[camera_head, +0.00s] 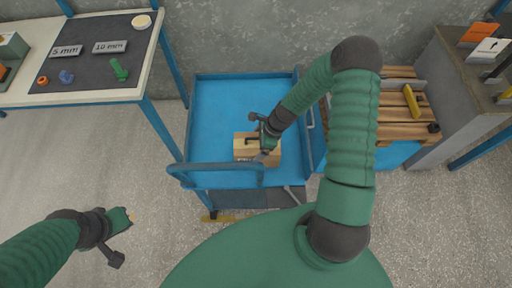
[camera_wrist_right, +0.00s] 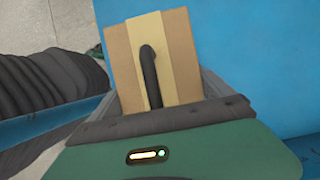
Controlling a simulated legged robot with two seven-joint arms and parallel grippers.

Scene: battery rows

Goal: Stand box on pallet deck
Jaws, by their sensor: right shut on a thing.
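A tan box (camera_head: 242,154) with a paler stripe is over the blue cart's top (camera_head: 215,110) in the head view. My right gripper (camera_head: 264,152) is shut on it from its right side. In the right wrist view the box (camera_wrist_right: 180,60) fills the middle, with a dark curved piece in front of its pale stripe. I cannot tell whether the box touches the cart. The wooden slatted pallet deck (camera_head: 392,113) is at the right, partly behind my right arm. My left gripper (camera_head: 128,238) is over bare floor at lower left, with nothing visible in it.
A yellow tool (camera_head: 411,102) lies on the slats. A grey cabinet (camera_head: 450,100) stands right of them with orange and white cards. A table (camera_head: 150,60) with a dark mat, labels and small parts is at upper left. The cart has a raised blue rail (camera_head: 215,168) in front.

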